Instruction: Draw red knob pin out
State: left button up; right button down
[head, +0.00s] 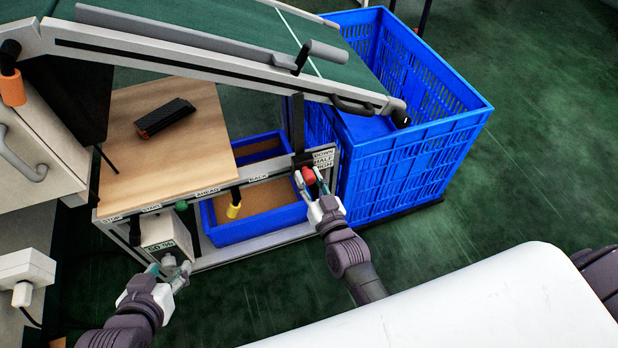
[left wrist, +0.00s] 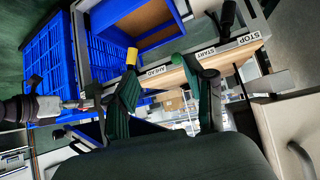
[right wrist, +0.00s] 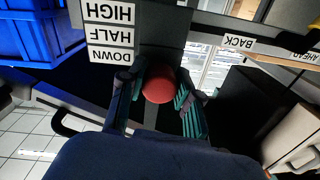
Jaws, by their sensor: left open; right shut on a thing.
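The red knob (head: 308,175) sits at the right end of the front rail, beside the DOWN/HALF/HIGH label plate (head: 323,159). My right gripper (head: 314,184) is shut on the red knob. In the right wrist view the knob (right wrist: 158,85) shows between the fingers, in front of a dark upright bar (right wrist: 163,30). Its pin is hidden behind the knob. My left gripper (head: 168,272) is open and empty, low in front of the GO box (head: 163,246). Its spread fingers also show in the left wrist view (left wrist: 168,88).
A large blue crate (head: 420,150) stands right of the rail, under the sloping conveyor arm (head: 220,68). A yellow-handled lever (head: 233,211) and a green knob (head: 181,205) are on the front rail. A blue bin (head: 225,232) lies behind it. The green floor (head: 460,230) at the right is free.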

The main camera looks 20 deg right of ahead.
jog(key=s+p, duration=0.1)
jog(key=s, duration=0.1)
jog(key=shift+s+p, duration=0.4)
pick_arm(q)
jog(key=s+a+f+g, duration=0.1)
jog(key=s+f+g, duration=0.1)
jog(key=s, duration=0.2)
jog(key=s+a+f+g+y, duration=0.1)
jog(key=s+g, duration=0.2)
jog(key=s, duration=0.1)
jog(key=shift+s+a+f, duration=0.25)
jog(key=shift+a+f, duration=0.1)
jog(key=shift+a, duration=0.05)
pick_arm(e)
jog(key=c, duration=0.8)
grip_release()
jog(key=shift+o, duration=0.2)
jog(key=s+d, duration=0.1)
jog(key=s, duration=1.1)
jog(key=shift+w, duration=0.1)
